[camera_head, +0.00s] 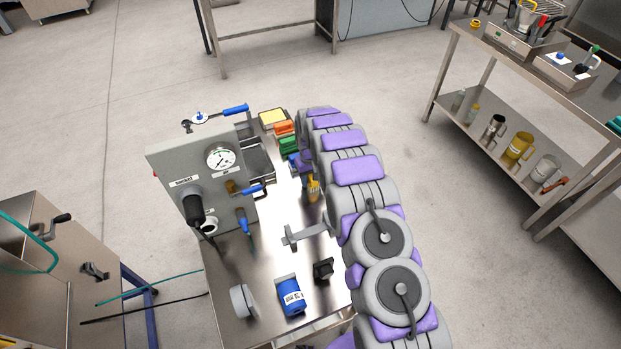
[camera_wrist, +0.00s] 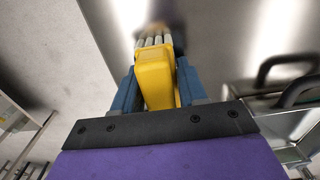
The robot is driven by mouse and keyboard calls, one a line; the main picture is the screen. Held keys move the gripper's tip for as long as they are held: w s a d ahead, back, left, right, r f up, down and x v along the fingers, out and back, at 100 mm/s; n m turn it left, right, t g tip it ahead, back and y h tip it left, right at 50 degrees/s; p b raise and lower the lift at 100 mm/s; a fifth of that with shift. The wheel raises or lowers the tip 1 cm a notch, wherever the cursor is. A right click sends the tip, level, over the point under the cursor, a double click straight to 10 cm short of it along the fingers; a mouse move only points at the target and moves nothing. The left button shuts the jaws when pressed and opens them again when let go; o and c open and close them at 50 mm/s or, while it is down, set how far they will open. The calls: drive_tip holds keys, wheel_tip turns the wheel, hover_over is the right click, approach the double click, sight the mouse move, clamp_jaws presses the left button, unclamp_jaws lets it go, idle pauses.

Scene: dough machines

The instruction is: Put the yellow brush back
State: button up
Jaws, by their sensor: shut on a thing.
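The yellow brush (camera_wrist: 157,75) is between the two blue fingers of my gripper (camera_wrist: 157,88) in the wrist view. Its pale bristles (camera_wrist: 153,41) point away from my wrist, toward a blurred steel surface. In the head view the yellow brush (camera_head: 314,190) shows small beside my arm, over the steel table (camera_head: 270,262). My gripper (camera_head: 304,166) is partly hidden there by my arm. I cannot tell whether the bristles touch the table.
A gauge panel (camera_head: 165,167) with blue-handled valves stands at the table's left. Orange (camera_head: 285,128) and green (camera_head: 288,145) items and a yellow-topped box (camera_head: 272,118) are at the far end. A blue container (camera_head: 291,296) and black block (camera_head: 323,269) stand near the front.

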drive_tip(key=o, duration=1)
drive_tip(key=shift+r, duration=0.1)
wheel_tip(320, 180, up, 11)
drive_tip(key=shift+w+r+p, duration=0.1)
drive_tip(key=shift+r+p, duration=0.1)
drive_tip(key=shift+p, duration=0.8)
drive_tip(key=shift+r, duration=0.5)
drive_tip(key=s+d+r+m, duration=0.1)
drive_tip(key=s+d+r, duration=0.4)
drive_tip(key=s+r, duration=0.55)
drive_tip(key=s+d+r+m, duration=0.2)
drive_tip(key=s+d+r, duration=0.3)
drive_tip(key=s+r, duration=0.5)
drive_tip(key=shift+m+g, duration=0.8)
drive_tip(key=s+d, duration=0.1)
drive_tip(key=s, duration=0.9)
drive_tip(key=s+d+r, duration=0.1)
drive_tip(key=s, duration=0.9)
drive_tip(key=s+d, duration=0.1)
drive_tip(key=s, duration=0.9)
drive_tip(key=shift+s+d+r, duration=0.25)
drive_tip(key=shift+s+r, duration=0.05)
